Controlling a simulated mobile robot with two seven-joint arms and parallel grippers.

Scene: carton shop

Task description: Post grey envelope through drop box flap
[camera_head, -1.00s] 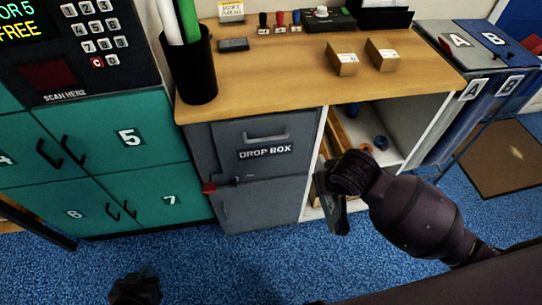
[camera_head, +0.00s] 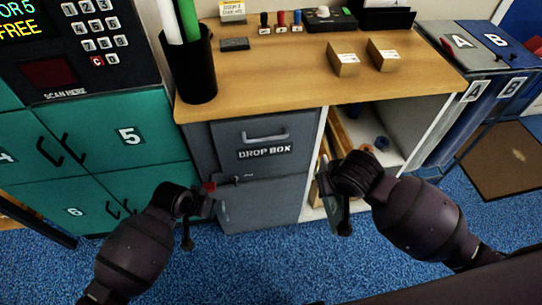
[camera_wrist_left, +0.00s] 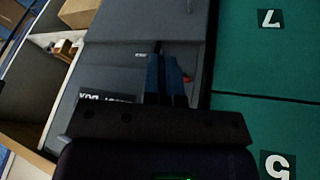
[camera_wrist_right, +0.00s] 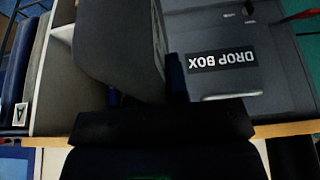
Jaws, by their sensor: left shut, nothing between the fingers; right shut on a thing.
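The grey drop box (camera_head: 230,140) stands under the counter. Its upper flap (camera_head: 290,133) has a handle and a "DROP BOX" label and looks closed. A red-ended latch (camera_head: 209,186) sits at its left edge, below the flap. My left gripper (camera_head: 212,194) is shut and empty, close to this latch; I cannot tell whether they touch. Its fingers (camera_wrist_left: 167,80) show before the box in the left wrist view. My right gripper (camera_wrist_right: 145,95) is shut on the grey envelope (camera_wrist_right: 115,40), right of the box front. In the head view the envelope (camera_head: 340,212) is narrow and partly hidden.
Green lockers (camera_head: 150,145) stand left of the box. The wooden counter (camera_head: 270,70) above carries a black pen cup (camera_head: 198,75) and two small cartons. An open shelf (camera_head: 405,125) is on the right, with bins A and B beyond. Blue carpet lies in front.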

